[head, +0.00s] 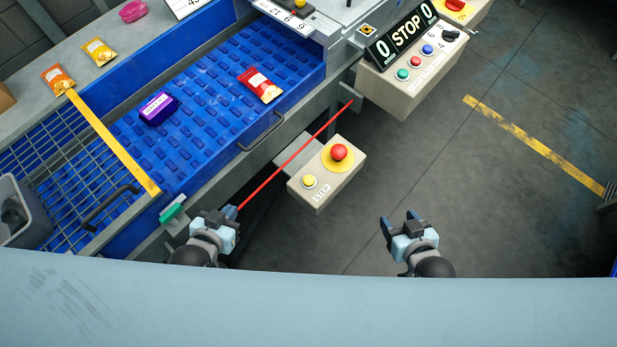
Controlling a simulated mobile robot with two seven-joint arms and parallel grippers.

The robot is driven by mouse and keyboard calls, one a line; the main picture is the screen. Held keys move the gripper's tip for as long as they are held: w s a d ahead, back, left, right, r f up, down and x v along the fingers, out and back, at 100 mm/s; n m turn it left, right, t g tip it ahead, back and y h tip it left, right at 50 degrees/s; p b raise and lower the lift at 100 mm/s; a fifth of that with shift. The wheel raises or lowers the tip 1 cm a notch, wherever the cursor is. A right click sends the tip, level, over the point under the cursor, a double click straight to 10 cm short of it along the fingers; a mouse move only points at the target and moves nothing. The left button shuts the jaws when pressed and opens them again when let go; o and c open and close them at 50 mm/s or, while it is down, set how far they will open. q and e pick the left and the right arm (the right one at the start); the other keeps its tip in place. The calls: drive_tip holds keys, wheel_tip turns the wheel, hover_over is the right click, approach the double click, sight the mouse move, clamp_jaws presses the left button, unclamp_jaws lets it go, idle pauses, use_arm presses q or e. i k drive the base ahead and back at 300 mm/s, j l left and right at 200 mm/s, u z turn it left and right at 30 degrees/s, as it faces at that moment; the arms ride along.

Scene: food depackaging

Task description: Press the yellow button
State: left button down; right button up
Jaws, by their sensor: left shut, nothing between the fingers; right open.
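The yellow button (309,181) is a small round button on the top face of a beige control box (318,202), left of a larger red mushroom button (339,152) on a yellow disc. The box is mounted at the side of the conveyor machine. My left gripper (217,212) is shut and empty, to the left of the box and apart from it, near the end of a red rod. My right gripper (400,220) is open and empty, to the lower right of the box over the floor. Neither gripper touches the yellow button.
A red rod (290,160) runs slantwise beside the box. The blue conveyor (215,110) carries a red snack bag (259,85) and a purple packet (158,108). A larger panel (405,85) with coloured buttons stands behind. Floor (480,200) on the right is clear.

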sight(308, 180)
drive_tip(key=i+l, duration=0.1)
drive_tip(key=l, duration=0.3)
drive_tip(key=i+l, duration=0.1)
drive_tip(key=l, duration=0.25)
drive_tip(key=i+l, duration=0.1)
drive_tip(key=l, duration=0.3)
drive_tip(key=i+l, duration=0.1)
drive_tip(key=l, duration=0.3)
drive_tip(key=i+l, duration=0.1)
drive_tip(key=l, duration=0.25)
drive_tip(key=u, duration=1.15)
